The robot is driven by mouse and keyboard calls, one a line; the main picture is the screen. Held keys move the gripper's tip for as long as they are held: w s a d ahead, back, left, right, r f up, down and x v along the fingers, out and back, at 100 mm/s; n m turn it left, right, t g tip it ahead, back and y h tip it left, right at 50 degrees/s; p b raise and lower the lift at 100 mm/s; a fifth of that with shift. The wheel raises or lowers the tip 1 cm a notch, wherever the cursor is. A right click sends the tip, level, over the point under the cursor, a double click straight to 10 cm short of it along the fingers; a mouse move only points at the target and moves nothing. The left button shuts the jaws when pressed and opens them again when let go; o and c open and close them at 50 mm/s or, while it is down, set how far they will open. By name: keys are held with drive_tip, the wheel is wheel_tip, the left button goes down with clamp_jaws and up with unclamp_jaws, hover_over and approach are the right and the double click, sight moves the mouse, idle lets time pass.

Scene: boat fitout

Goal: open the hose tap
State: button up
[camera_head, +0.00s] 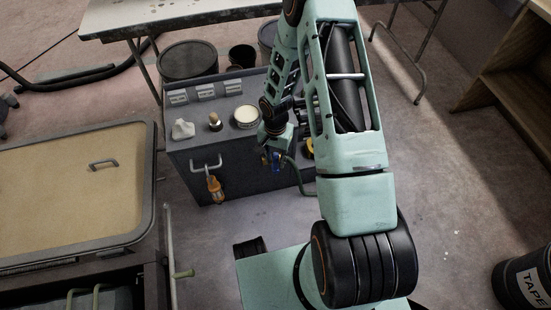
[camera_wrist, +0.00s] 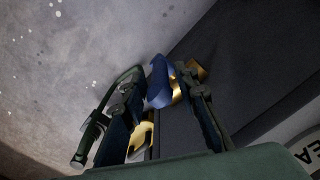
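The hose tap has a blue handle (camera_wrist: 160,84) and a brass body (camera_wrist: 176,86), and it sits at the side of a dark grey cabinet. In the head view the blue handle (camera_head: 266,160) shows small, just below my gripper (camera_head: 276,146). In the wrist view my gripper (camera_wrist: 166,88) has its fingers apart, one on each side of the blue handle. I cannot tell whether the fingers touch or clamp it. My arm hides part of the tap's surroundings in the head view.
A green hose (camera_head: 299,176) is right of the tap. A tan-topped unit (camera_head: 75,195) stands left.

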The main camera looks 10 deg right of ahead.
clamp_jaws()
